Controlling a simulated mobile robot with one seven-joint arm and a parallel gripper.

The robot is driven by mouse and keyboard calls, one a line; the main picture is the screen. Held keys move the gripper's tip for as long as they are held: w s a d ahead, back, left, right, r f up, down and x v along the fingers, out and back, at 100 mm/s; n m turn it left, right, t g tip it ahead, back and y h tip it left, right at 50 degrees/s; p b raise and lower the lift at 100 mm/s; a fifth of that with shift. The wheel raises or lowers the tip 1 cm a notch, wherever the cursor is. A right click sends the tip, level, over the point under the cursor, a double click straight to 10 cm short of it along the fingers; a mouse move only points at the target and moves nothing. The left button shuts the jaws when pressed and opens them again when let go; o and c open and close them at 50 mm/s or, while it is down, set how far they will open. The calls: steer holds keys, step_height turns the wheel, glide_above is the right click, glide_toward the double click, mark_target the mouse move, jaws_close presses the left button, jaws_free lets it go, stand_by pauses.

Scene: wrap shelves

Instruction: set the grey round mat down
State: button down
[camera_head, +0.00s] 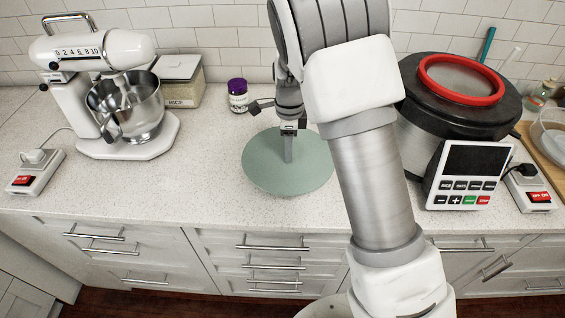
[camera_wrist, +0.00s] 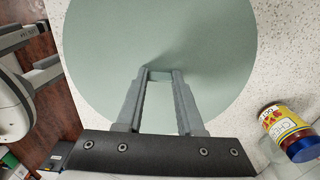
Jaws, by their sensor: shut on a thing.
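The grey round mat (camera_head: 262,170) is a flat grey-green disc over the front middle of the white speckled counter. It looks level; I cannot tell whether it touches the counter or hangs just above it. My gripper (camera_head: 288,158) points down at the mat's middle and is shut on it. In the wrist view the mat (camera_wrist: 110,60) fills much of the picture.
A stand mixer (camera_head: 120,90) is at the left, and a black cooker with a red ring (camera_head: 460,100) at the right.

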mark_target(282, 159)
steer(key=shift+s+a+f, duration=0.4)
steer(key=shift+a+f, duration=0.15)
steer(key=shift+a, duration=0.2)
steer(key=shift+f, duration=2.05)
steer(key=shift+f, duration=0.1)
steer(key=c, duration=0.5)
jaws_free()
